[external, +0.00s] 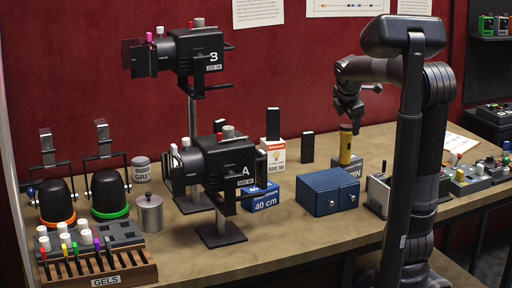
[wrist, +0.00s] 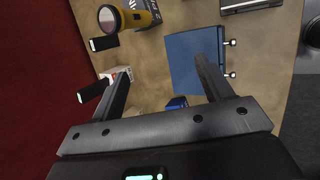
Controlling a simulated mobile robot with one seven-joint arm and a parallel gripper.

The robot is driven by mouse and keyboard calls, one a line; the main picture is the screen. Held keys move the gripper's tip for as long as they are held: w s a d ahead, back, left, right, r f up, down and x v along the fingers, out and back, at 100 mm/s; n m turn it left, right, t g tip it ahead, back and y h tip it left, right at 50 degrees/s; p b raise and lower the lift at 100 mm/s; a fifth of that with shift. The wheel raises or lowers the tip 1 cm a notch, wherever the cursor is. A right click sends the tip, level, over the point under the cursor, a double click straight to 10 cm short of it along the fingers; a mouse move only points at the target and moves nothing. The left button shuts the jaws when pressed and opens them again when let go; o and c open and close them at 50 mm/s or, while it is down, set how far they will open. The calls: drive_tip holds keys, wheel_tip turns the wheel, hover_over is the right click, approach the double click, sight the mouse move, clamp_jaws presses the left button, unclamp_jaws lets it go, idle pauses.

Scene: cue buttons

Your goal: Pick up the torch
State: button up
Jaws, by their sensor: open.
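The torch (external: 346,145) is yellow with a dark top end and stands upright near the back of the bench, by a grey box lettered "PIN" (external: 351,172). I cannot tell whether it rests on that box or behind it. In the wrist view the torch (wrist: 138,16) is at the top edge, its round lens facing the camera. My gripper (external: 352,122) is above and close to the torch in the external view. In the wrist view its two fingers (wrist: 161,68) are spread wide with nothing between them, and the torch lies beyond the fingertips.
A dark upright block (external: 308,147) and a bulb carton (external: 273,158) stand further left. Lamps (external: 215,160) crowd the left side.

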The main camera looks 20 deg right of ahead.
sight(347, 126)
drive_tip(key=w+d+f+n, duration=0.2)
drive_tip(key=w+n, duration=0.1)
drive_tip(key=w, duration=0.1)
drive_tip(key=w+d+f+n, duration=0.2)
drive_tip(key=w+d+n, duration=0.1)
drive_tip(key=w, duration=0.1)
drive_tip(key=w+d+f+n+h, duration=0.1)
drive_tip(key=w+d+f+n, duration=0.2)
drive_tip(key=w, duration=0.2)
drive_tip(key=shift+d, duration=0.15)
drive_tip(key=x, duration=0.5)
drive_tip(key=shift+f, duration=0.2)
drive_tip(key=c, duration=1.3)
drive_tip(key=shift+r, duration=0.1)
